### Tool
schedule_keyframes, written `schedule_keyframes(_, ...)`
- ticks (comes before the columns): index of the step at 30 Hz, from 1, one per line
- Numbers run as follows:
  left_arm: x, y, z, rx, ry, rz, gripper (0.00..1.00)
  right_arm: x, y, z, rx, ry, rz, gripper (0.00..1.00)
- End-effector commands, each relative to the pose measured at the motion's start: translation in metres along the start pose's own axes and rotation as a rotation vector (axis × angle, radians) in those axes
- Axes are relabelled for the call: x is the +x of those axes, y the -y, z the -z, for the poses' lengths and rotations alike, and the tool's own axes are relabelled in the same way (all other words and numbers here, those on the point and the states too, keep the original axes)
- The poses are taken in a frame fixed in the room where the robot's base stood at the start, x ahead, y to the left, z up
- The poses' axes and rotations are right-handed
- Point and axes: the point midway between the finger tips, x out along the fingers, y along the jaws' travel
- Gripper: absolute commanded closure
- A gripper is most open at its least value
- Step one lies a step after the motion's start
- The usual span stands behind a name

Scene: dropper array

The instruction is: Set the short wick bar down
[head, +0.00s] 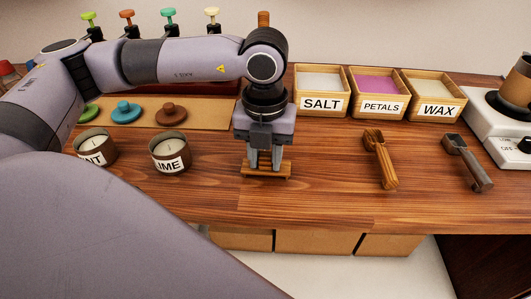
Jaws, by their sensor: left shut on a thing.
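The short wick bar looks like a small orange-brown wooden piece (283,171) at the middle of the counter, low in front of the boxes. My left gripper (264,170) points straight down over it, with its fingers shut on it. The bar lies level, at or just above the counter; I cannot tell if it touches. The fingers hide its middle. My right gripper is not in view.
Two labelled candle cups, one reading IME (170,160), stand to the left. Boxes marked SALT (321,104), PETALS (383,107) and WAX (437,110) stand behind. A wooden scoop (381,160) and a dark scoop (468,163) lie right. The counter between gripper and wooden scoop is clear.

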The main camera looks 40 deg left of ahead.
Motion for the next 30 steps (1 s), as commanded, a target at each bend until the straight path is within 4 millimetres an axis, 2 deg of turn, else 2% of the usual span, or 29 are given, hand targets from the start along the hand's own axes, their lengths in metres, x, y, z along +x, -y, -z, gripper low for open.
schedule_keyframes(6,0.005,0.0,0.0,0.0,0.0,0.0,1.0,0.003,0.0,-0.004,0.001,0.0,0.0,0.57)
schedule_keyframes(7,0.003,0.0,0.0,0.0,0.0,0.0,0.61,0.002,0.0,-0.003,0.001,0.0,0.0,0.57)
schedule_keyframes(9,0.003,0.0,0.0,0.0,0.0,0.0,0.41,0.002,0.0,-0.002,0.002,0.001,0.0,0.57)
schedule_keyframes(17,0.002,0.0,0.0,0.0,-0.001,-0.001,0.41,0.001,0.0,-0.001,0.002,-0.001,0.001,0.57)
schedule_keyframes(21,-0.004,0.0,0.0,0.0,0.001,0.001,0.41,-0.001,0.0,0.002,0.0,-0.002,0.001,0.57)
schedule_keyframes(23,-0.013,0.001,-0.001,0.0,0.002,0.003,0.41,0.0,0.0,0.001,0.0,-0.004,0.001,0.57)
schedule_keyframes(30,-0.066,0.001,-0.001,0.0,0.004,0.004,0.41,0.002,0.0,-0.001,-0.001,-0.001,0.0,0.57)
